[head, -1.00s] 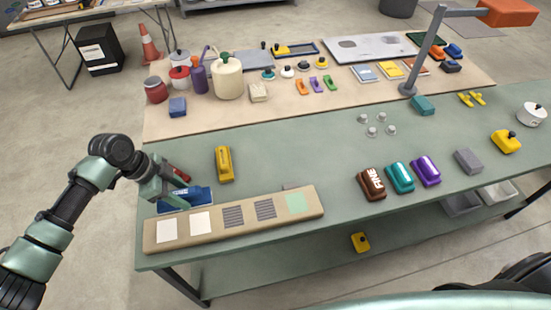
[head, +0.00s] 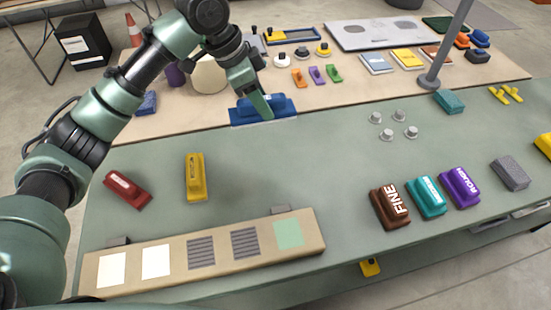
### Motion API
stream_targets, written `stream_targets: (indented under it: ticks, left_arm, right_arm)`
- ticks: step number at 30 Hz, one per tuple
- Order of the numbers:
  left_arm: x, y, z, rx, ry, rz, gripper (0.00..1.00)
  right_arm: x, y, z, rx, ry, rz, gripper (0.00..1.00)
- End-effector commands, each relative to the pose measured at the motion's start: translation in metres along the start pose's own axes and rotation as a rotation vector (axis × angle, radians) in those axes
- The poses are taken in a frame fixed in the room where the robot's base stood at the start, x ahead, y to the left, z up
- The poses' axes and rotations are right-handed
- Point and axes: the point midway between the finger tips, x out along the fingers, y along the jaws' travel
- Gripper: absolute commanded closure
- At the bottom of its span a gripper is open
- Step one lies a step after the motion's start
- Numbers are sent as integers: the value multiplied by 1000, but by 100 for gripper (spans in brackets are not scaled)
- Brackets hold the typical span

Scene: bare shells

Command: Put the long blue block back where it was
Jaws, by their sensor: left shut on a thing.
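The long blue block (head: 283,104) is in the grip of my left gripper (head: 261,104), near the line where the green worktop meets the tan board. The block lies level, with its long side running across the picture. My finger covers part of its middle. I cannot tell whether its underside touches the surface or hangs just above it. My right gripper is not in view.
A red block (head: 127,189) and a yellow block (head: 196,177) stand on the green worktop (head: 310,175) at left. The tan sample strip (head: 205,253) lies in front. Brown (head: 389,208), teal (head: 427,197) and purple (head: 460,188) blocks stand at right. The middle is clear.

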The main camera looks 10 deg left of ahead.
Motion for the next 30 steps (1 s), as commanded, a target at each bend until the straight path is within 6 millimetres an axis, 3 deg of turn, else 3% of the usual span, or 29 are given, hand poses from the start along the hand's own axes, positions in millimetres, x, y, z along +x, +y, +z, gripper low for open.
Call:
stream_targets:
  ticks: [9,15,30]
  left_arm:
    - [77,2,33,-2,-5,5,87]
    - [118,1,50,0,-3,3,87]
    - [170,1,71,2,-2,1,87]
  right_arm:
    - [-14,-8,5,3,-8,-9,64]
    - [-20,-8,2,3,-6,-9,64]
    - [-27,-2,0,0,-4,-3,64]
